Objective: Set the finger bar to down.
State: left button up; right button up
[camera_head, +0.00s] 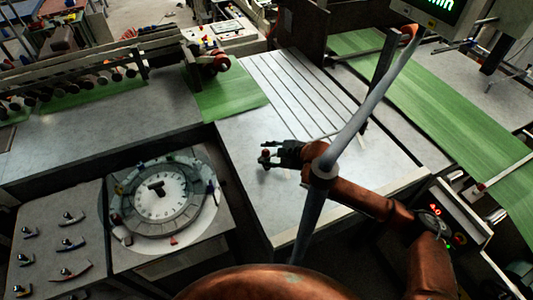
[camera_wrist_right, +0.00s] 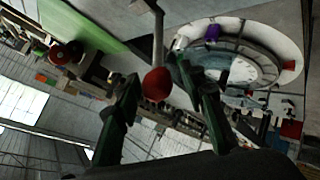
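My right gripper (camera_head: 272,154) is over the pale slotted table in the head view, its fingers pointing left. In the right wrist view (camera_wrist_right: 157,72) its two dark green fingers stand apart. A red knob (camera_wrist_right: 156,83) on a thin grey rod (camera_wrist_right: 158,38) shows between the fingertips; I cannot tell whether they touch it. A small reddish knob (camera_head: 264,158) shows at the fingertips in the head view. I cannot tell for sure whether this knobbed lever is the finger bar, or whether it is up or down. My left gripper is not in view.
A long grey bar (camera_head: 368,103) crosses in front of my right arm. A round dial unit (camera_head: 161,200) and a panel of several small levers (camera_head: 66,244) stand at left.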

jog(key=shift+o, duration=0.3)
jog(key=shift+w, duration=0.1)
jog(key=v, duration=1.2)
